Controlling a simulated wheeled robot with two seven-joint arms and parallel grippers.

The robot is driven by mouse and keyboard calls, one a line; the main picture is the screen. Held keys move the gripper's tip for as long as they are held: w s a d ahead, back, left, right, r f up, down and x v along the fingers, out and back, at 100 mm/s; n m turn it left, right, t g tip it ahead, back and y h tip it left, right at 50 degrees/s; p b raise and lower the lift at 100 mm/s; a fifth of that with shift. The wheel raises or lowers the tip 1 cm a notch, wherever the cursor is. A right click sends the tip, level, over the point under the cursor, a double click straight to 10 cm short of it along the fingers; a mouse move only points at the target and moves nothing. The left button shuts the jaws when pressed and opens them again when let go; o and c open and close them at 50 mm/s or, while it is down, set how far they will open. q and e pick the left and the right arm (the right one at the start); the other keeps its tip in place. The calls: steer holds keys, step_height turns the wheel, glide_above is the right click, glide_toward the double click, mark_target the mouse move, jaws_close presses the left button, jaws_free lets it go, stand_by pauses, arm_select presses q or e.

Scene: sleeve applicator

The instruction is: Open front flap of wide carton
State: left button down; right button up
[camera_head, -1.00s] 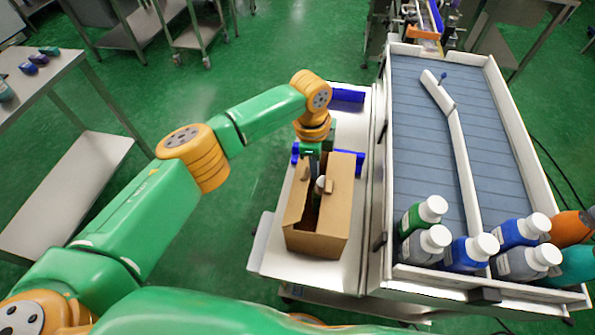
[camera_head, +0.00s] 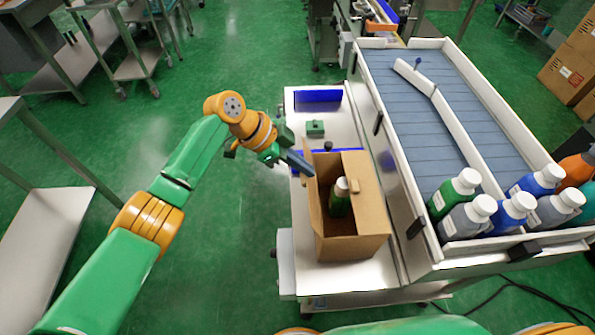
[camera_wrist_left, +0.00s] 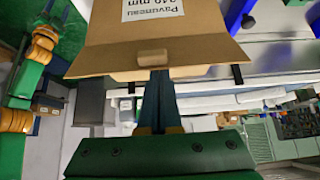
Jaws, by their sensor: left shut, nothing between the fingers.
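The open brown carton (camera_head: 362,238) stands on the white bench, its top open. A green bottle (camera_head: 340,203) with a white cap stands inside it. A narrow flap (camera_head: 309,182) stands up at its left side. My left gripper (camera_head: 306,166) is shut and empty, its tips close to the upper left edge of the carton; I cannot tell whether they touch. In the left wrist view, the closed dark fingers (camera_wrist_left: 155,95) point at the carton's flap (camera_wrist_left: 150,57), below a printed white label (camera_wrist_left: 150,8). My right gripper is not in view.
Blue guides (camera_head: 318,96) and a small green block (camera_head: 315,128) sit on the white bench (camera_head: 300,215). A walled conveyor (camera_head: 410,110) with several capped bottles (camera_head: 515,210) stands close on the right. Open floor lies to the left.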

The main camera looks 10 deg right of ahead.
mark_target(311, 181)
arm_select(q)
steer(key=a+f+h+b, duration=0.1)
steer(key=h+b, duration=0.1)
steer(key=b, duration=0.2)
steer(key=a+f+h+b, duration=0.1)
steer(key=h+b, duration=0.1)
steer(key=b, duration=0.2)
steer(key=a+f+h+b, duration=0.2)
steer(key=b, duration=0.2)
steer(key=shift+h, duration=0.3)
steer(key=shift+a+r+h+b, duration=0.2)
steer(key=shift+h+b, duration=0.3)
steer(key=shift+b, duration=0.55)
